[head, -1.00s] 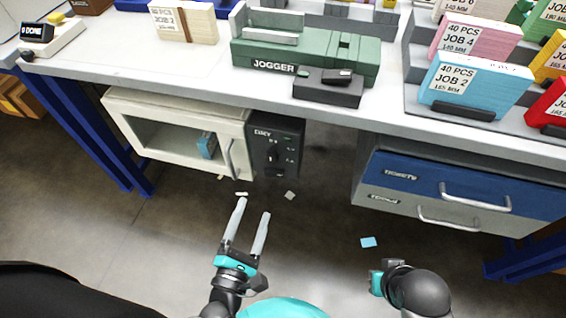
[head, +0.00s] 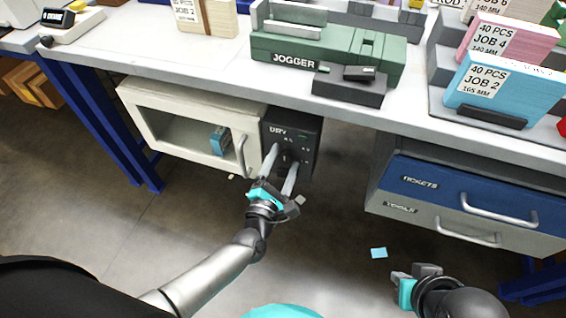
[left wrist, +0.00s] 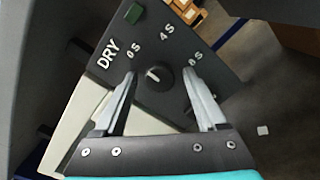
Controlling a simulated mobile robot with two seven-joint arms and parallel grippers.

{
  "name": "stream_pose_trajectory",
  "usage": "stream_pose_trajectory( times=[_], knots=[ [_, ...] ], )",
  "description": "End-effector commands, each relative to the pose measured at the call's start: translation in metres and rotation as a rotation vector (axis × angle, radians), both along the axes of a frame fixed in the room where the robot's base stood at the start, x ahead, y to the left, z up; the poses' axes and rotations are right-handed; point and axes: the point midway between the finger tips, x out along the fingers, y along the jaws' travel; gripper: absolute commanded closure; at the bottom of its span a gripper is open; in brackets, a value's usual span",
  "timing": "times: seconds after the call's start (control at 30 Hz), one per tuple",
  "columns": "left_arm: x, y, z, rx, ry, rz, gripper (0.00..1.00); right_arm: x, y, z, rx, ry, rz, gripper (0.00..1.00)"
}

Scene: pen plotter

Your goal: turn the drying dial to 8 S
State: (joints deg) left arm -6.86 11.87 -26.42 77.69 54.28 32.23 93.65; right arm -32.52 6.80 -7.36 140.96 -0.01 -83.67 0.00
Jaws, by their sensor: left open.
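The dark DRY control panel (head: 306,141) is under the bench, at the right end of a white cabinet. In the left wrist view the round black drying dial (left wrist: 160,78) sits among the marks 0 S, 4 S and 8 S. Its white pointer line appears to slant toward 0 S. My left gripper (head: 283,158) is open in front of the panel. In the left wrist view its fingers (left wrist: 162,72) stand on either side of the dial, with gaps. The head view mostly hides the dial behind the fingers. My right gripper (head: 415,272) is low at the right, away from the panel.
The white cabinet (head: 150,95) has a window and a door handle (head: 243,155) just left of my left fingers. A green button (left wrist: 133,13) is on the panel. Blue and grey drawers (head: 425,182) hang to the right. The bench edge (head: 300,101) overhangs the panel.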

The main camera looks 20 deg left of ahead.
Motion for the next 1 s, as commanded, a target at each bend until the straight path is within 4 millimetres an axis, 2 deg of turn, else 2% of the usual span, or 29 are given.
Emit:
stream_pose_trajectory(
  times=[0.17,0.8,0.83,1.0],
  knots=[
    [-0.0001,0.0001,0.0,0.0,0.001,0.001,0.27,0.0,-0.0002,0.0002,0.0,0.0,0.0,1.0],
    [-0.0006,0.0003,-0.0001,0.0,0.0,0.0,0.97,0.0,-0.0003,-0.0001,-0.001,0.0,0.0,1.0],
    [-0.0006,0.0003,-0.0001,0.0,0.0,0.0,1.0,0.0,-0.0003,-0.0001,-0.001,0.0,0.0,1.0],
    [-0.0006,0.0003,-0.0003,0.001,0.001,0.001,1.0,0.0,-0.0002,-0.0002,0.0,0.001,0.0,1.0]
  ],
)
